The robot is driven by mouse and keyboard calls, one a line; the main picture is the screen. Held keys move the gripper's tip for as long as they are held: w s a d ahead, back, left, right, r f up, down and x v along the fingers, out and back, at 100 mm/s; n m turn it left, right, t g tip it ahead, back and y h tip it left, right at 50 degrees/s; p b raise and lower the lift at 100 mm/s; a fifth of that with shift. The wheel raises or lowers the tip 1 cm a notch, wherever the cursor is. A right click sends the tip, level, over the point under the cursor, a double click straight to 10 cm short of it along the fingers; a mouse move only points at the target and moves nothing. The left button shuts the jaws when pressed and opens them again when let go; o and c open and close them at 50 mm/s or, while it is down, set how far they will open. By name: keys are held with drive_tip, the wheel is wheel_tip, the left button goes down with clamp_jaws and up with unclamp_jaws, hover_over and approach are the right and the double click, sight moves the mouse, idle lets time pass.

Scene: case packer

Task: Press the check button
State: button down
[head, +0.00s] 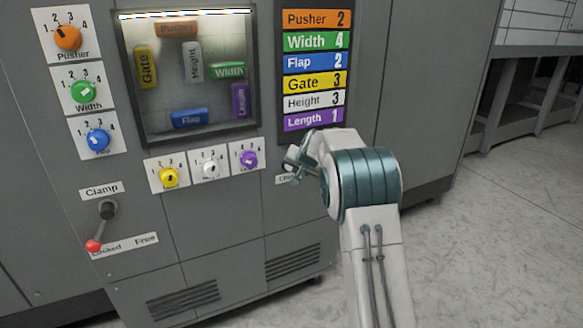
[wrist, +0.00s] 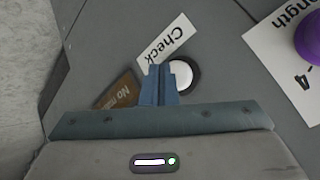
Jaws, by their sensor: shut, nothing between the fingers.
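The check button is a round white button (wrist: 182,75) in a dark ring, beside a white "Check" label (wrist: 168,42) in the wrist view. My gripper (wrist: 159,68) is shut and empty. Its fingertips overlap the left part of the button in the wrist view; I cannot tell whether they touch it. In the head view my gripper (head: 296,180) is at the panel below the coloured list, and my arm hides most of the button and its label.
The purple Length knob (head: 249,159) is left of my gripper, with the white Height knob (head: 209,169) and yellow Gate knob (head: 168,177) further left. A clamp lever (head: 101,228) with a red end is at lower left. A brown plate (wrist: 118,92) lies left of the fingers. Open floor is at right.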

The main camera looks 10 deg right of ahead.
drive_tip(key=shift+w+a+p, duration=0.15)
drive_tip(key=shift+w+p, duration=0.25)
drive_tip(key=shift+w+a+p, duration=0.15)
drive_tip(key=shift+w+p, duration=0.3)
idle(0.8)
drive_tip(key=shift+s, duration=0.1)
drive_tip(key=shift+s+d+b, duration=0.3)
drive_tip(key=shift+s+b, duration=0.45)
drive_tip(key=shift+b, duration=0.05)
drive_tip(key=shift+s, duration=0.1)
drive_tip(key=s+b, duration=0.1)
drive_tip(key=s+d+b, duration=0.1)
drive_tip(key=s, duration=0.1)
drive_tip(key=s+b, duration=0.1)
drive_tip(key=b, duration=0.1)
drive_tip(key=shift+s+d, duration=0.25)
drive_tip(key=shift+s, duration=0.05)
